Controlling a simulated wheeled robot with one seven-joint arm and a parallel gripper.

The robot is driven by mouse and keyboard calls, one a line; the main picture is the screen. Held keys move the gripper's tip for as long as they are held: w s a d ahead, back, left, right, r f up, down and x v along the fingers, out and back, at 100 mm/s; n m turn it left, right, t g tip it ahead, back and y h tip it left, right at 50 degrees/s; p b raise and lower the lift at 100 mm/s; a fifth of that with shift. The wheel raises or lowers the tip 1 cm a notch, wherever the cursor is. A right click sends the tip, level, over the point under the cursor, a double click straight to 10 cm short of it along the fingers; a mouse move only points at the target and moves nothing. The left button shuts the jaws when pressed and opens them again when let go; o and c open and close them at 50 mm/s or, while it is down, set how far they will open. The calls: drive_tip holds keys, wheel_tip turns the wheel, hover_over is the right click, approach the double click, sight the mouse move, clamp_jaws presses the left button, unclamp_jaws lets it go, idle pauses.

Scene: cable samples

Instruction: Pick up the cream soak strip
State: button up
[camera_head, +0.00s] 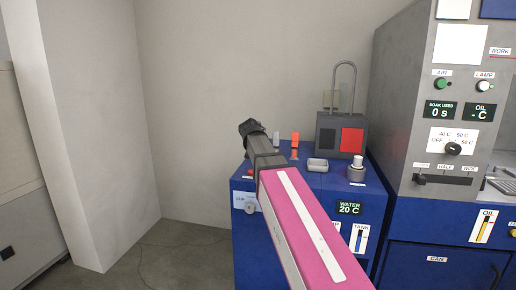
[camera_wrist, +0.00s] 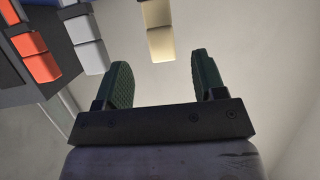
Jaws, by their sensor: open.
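The cream soak strip (camera_wrist: 160,30) shows at the top middle of the wrist view, cut off by the top edge. Its near end lies just beyond my fingertips, lined up between them. My gripper (camera_wrist: 162,65) is open, with a clear gap between its two dark green fingers and nothing held. In the head view my gripper (camera_head: 250,129) is over the left back part of the blue cabinet. I cannot make out the cream strip there; my gripper and arm cover that area.
A pale grey strip (camera_wrist: 88,40) and an orange strip (camera_wrist: 36,52) are left of the cream one in the wrist view. On the blue cabinet (camera_head: 300,184) stand a small grey tray (camera_head: 318,165), a silver-topped pot (camera_head: 356,171) and a dark grey box (camera_head: 328,137) with a red panel.

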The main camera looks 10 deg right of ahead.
drive_tip(key=x, duration=0.7)
drive_tip(key=shift+w+f, duration=0.15)
drive_tip(key=shift+f, duration=0.05)
drive_tip(key=shift+c, duration=0.3)
drive_tip(key=c, duration=1)
